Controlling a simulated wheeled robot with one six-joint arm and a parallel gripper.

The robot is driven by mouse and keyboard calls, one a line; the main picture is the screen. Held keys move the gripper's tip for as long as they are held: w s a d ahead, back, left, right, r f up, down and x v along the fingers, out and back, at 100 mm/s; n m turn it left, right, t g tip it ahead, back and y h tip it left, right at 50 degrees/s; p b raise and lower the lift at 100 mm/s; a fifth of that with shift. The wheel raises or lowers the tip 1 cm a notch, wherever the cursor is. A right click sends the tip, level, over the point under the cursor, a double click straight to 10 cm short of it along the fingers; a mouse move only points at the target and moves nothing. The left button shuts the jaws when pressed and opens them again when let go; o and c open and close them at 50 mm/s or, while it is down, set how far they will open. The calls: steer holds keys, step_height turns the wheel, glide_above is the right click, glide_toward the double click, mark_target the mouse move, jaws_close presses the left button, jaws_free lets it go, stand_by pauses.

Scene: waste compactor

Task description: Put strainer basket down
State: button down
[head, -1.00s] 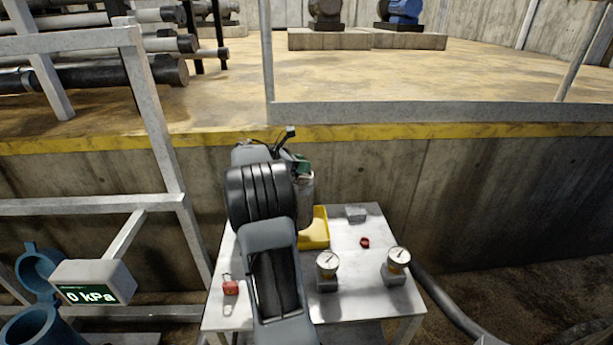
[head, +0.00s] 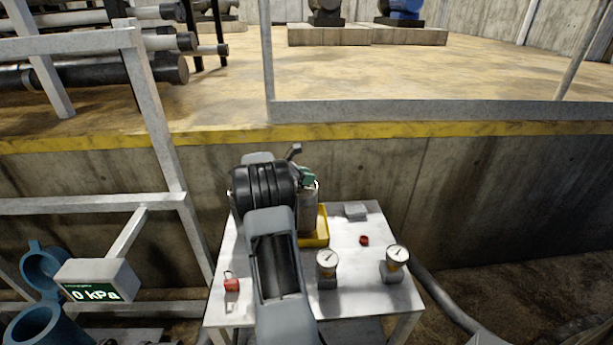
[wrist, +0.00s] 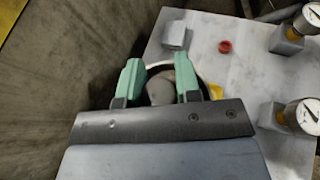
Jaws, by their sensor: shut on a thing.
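The strainer basket (head: 308,214) is a grey-brown metal cylinder, upright, partly hidden behind my arm in the head view. In the wrist view its pale rim (wrist: 208,80) curves behind the fingers. My gripper (head: 308,178) has green fingers at the basket's top. In the wrist view my gripper (wrist: 161,78) is shut on a rounded grey part between its fingers. The yellow tray (head: 320,239) is below and around the basket's lower end. Whether the basket touches the tray floor cannot be told.
The metal table (head: 345,285) carries two gauges (head: 327,264) (head: 396,260), a grey block (head: 355,211), a red ring (head: 364,240) and a red padlock (head: 232,285). A concrete wall (head: 370,170) stands behind. A display (head: 95,283) reads 0 kPa.

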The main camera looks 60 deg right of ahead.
steer(key=c, duration=1.3)
jaws_free()
steer(key=shift+f, duration=0.2)
steer(key=o, duration=0.5)
steer(key=shift+r, duration=0.15)
